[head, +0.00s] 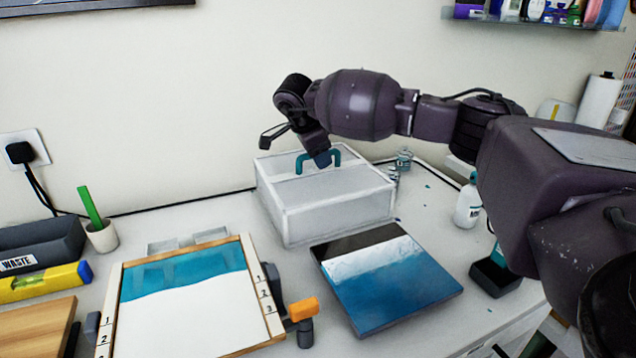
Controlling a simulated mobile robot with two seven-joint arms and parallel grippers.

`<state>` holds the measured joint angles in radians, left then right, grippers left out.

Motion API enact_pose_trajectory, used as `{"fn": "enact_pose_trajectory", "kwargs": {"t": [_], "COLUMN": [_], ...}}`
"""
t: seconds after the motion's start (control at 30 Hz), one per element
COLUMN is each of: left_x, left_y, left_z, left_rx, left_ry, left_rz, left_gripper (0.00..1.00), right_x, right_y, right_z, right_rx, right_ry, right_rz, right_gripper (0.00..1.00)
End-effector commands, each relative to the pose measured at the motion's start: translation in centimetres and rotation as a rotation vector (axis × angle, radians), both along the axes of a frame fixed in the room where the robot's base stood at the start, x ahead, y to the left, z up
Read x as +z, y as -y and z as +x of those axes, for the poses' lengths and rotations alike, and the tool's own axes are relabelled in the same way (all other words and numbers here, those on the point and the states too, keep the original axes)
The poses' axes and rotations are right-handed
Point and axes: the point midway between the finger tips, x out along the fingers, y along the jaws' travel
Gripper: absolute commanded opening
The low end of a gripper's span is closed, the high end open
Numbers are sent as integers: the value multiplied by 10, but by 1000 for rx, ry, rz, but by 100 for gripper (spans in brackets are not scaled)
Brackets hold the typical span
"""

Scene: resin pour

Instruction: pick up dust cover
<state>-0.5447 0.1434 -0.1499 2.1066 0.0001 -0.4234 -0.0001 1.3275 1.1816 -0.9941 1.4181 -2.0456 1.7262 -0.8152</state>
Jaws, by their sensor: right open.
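The dust cover (335,207) is a translucent, white-edged box with a teal handle (334,151) on top. One finger sticks out to the left and the other, with a blue tip, is at the handle. I cannot tell whether that finger touches the handle. My left gripper is not in view.
A blue, white and black panel (390,287) lies in front of the cover. A wood-framed board (185,310) with clamps is at left front. A white bottle (467,204) and a dark cup (495,277) stand right. A green-stick cup (102,235) and waste bin (40,243) stand left.

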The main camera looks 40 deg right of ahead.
Motion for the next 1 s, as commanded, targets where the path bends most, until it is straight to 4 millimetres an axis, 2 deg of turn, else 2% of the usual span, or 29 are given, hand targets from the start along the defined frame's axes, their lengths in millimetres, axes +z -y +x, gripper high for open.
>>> {"fn": "enact_pose_trajectory", "kwargs": {"t": [0.13,0.17,0.4,0.47,0.87,1.0], "left_x": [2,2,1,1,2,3], "left_y": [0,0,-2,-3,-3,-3], "left_z": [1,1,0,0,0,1], "left_rx": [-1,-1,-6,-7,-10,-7], "left_ry": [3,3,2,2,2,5], "left_rz": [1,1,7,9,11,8], "left_gripper": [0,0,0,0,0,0], "right_x": [2,2,2,2,3,9], "right_y": [0,0,0,0,0,0], "right_z": [0,0,0,0,0,0], "right_rx": [0,0,0,0,0,0], "right_ry": [2,2,1,1,2,3], "right_rz": [0,0,0,0,0,0], "right_gripper": [46,43,6,0,0,0]}}
